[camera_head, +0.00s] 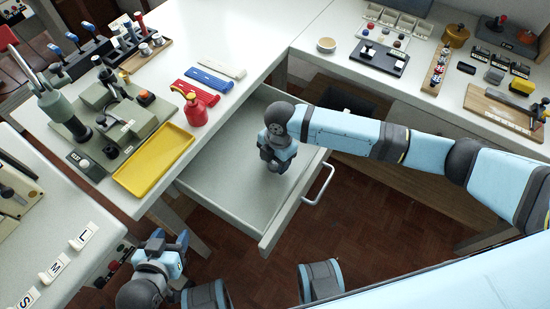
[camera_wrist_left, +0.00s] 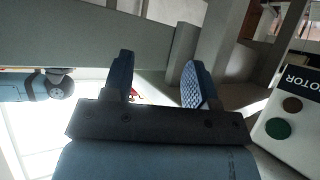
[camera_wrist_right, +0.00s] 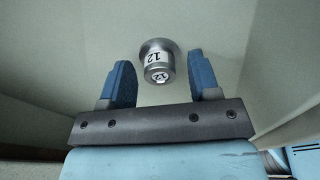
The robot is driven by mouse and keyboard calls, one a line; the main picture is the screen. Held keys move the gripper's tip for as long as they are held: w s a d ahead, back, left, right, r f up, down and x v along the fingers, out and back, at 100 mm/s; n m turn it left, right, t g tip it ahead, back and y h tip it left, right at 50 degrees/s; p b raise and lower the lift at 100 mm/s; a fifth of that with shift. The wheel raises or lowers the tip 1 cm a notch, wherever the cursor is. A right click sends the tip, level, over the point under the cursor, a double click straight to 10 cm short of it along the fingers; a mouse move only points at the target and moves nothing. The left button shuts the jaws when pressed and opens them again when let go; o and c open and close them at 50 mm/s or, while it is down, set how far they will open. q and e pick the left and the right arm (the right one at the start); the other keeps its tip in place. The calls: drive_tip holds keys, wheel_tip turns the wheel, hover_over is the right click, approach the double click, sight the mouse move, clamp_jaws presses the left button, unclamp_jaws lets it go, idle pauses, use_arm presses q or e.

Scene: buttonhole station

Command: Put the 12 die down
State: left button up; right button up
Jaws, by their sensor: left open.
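The 12 die (camera_wrist_right: 157,62) is a small silver metal piece marked "12" in the right wrist view. It is in the drawer (camera_head: 232,195) and lies just ahead of my right gripper's fingertips, in line with the gap between them. My right gripper (camera_wrist_right: 160,75) is open, with visible gaps between its fingers and the die. In the head view my right gripper (camera_head: 275,163) reaches down into the drawer and hides the die. My left gripper (camera_head: 172,245) is open and empty, low at the left, outside the drawer; it also shows in the left wrist view (camera_wrist_left: 160,85).
The drawer is pulled out, its handle (camera_head: 320,185) at the right. A yellow tray (camera_head: 155,160), a green press machine (camera_head: 122,122) and a red bottle (camera_head: 195,110) stand on the table at left. A right-hand counter holds a dark tray (camera_head: 380,58). The drawer floor is mostly bare.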

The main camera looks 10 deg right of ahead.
use_arm(q)
drive_tip(key=shift+r+p, duration=0.25)
drive_tip(key=shift+p, duration=0.8)
use_arm(e)
wheel_tip(320, 180, up, 12)
drive_tip(key=d, duration=0.1)
drive_tip(key=shift+w+d+r, duration=0.15)
drive_tip(key=shift+w, duration=0.25)
use_arm(q)
drive_tip(key=shift+r, duration=0.1)
